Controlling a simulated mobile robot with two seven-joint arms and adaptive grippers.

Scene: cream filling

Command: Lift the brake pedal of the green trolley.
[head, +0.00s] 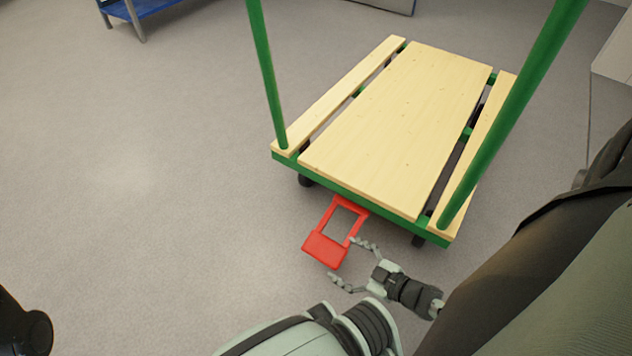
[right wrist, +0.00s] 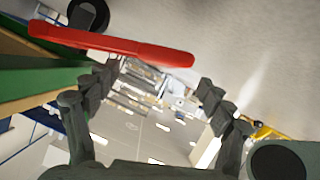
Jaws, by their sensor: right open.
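The green trolley (head: 350,188) has a light wood deck and two green upright posts. Its red brake pedal (head: 325,249), an open frame with a broad plate at its outer end, sticks out from the near edge, low over the floor. My right gripper (head: 342,258) is open, with its fingers at the right side of the pedal's plate. In the right wrist view the pedal (right wrist: 110,44) crosses as a red bar just beyond the fingertips of the gripper (right wrist: 157,77). I cannot tell whether they touch. My left gripper is not seen.
The trolley's dark wheels (head: 306,181) stand on a bare grey floor (head: 140,200). The floor left of the trolley is clear. A blue shelf or cart (head: 140,8) stands at the far top left. A pale cabinet (head: 613,55) is at the right edge.

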